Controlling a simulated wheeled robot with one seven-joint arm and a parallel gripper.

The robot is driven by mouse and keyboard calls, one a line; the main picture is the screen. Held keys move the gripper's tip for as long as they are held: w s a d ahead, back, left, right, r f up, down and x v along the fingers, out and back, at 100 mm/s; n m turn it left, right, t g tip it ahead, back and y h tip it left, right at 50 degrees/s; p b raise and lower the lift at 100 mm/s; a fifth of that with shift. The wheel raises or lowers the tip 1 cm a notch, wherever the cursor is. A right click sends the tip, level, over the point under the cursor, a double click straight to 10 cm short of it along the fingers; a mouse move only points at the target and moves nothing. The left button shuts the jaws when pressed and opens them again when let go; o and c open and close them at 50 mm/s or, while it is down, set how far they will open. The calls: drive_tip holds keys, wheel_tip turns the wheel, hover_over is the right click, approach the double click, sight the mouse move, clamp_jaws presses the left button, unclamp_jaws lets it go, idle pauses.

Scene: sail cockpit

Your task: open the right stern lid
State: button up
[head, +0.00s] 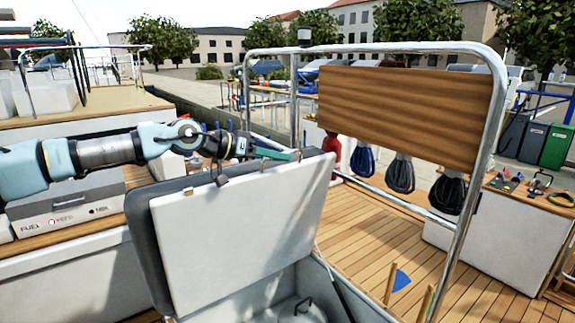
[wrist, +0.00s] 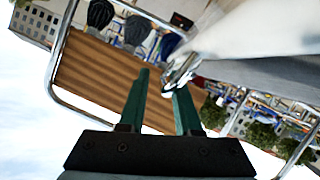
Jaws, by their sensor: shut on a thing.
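The stern lid (head: 240,225) stands raised and steeply tilted above its locker (head: 300,305) in the head view, its pale inner face showing. Its grey edge fills the upper right of the wrist view (wrist: 265,75). My gripper (head: 292,155) is at the lid's top edge. In the wrist view its green fingers (wrist: 162,80) are around a small metal loop (wrist: 180,72) at the lid's edge. The gripper is shut on this loop, though the exact contact is partly blurred.
A steel rail frame (head: 483,160) with a wooden board (head: 400,108) and hanging rope coils (head: 400,175) stands to the right. A fuel box (head: 70,210) is at left. Open wooden deck (head: 370,230) lies beyond the locker.

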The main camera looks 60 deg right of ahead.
drive_tip(key=b+v, duration=0.1)
drive_tip(key=v, duration=0.5)
drive_tip(key=shift+w+a+r+b, duration=0.15)
drive_tip(key=shift+a+b, duration=0.15)
drive_tip(key=shift+b, duration=0.1)
